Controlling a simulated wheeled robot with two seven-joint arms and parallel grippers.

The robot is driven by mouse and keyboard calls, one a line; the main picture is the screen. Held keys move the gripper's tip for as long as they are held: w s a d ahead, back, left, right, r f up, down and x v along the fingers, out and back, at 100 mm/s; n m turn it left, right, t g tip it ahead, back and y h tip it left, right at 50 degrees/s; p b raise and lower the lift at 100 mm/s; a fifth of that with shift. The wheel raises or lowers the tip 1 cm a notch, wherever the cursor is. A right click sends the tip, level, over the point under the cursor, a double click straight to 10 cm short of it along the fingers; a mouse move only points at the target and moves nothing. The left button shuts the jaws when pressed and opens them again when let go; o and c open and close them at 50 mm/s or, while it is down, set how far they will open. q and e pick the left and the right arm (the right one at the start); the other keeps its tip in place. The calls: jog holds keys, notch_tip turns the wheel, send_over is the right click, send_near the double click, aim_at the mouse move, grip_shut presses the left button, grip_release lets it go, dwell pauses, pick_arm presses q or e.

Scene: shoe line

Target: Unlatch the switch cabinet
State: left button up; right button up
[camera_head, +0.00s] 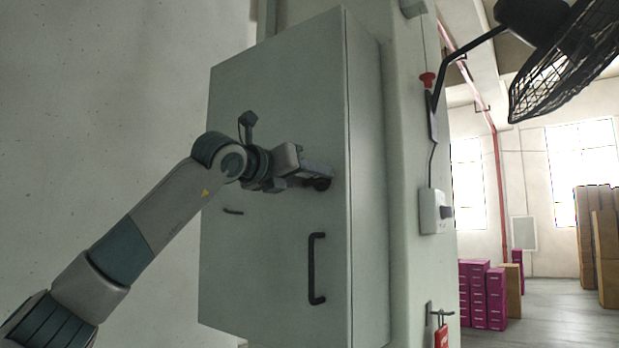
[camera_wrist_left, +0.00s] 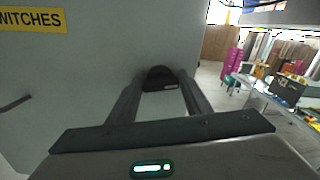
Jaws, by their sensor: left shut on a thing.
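The grey switch cabinet (camera_head: 265,270) hangs on the wall in the head view, its door closed. A black bar handle (camera_head: 316,268) is on the lower right of the door. My left gripper (camera_head: 318,178) is at the door's right side, above that handle. It is shut on a dark rounded latch knob (camera_head: 321,184). In the left wrist view the latch (camera_wrist_left: 160,78) sits between the two fingertips, against the cabinet door (camera_wrist_left: 95,75). The gripper hides part of the latch. My right gripper is not in view.
A black fan (camera_head: 560,75) juts out at the upper right. A switch box (camera_head: 432,211) is on the pillar right of the cabinet. Magenta boxes (camera_head: 485,295) stand on the floor beyond. A yellow label (camera_wrist_left: 32,19) is on the door.

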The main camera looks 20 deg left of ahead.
pick_arm(q)
jog(key=shift+m, duration=0.9)
jog(key=shift+m+b, duration=0.3)
jog(key=shift+m, duration=0.2)
jog(key=o, duration=1.1)
jog(key=shift+c, duration=0.2)
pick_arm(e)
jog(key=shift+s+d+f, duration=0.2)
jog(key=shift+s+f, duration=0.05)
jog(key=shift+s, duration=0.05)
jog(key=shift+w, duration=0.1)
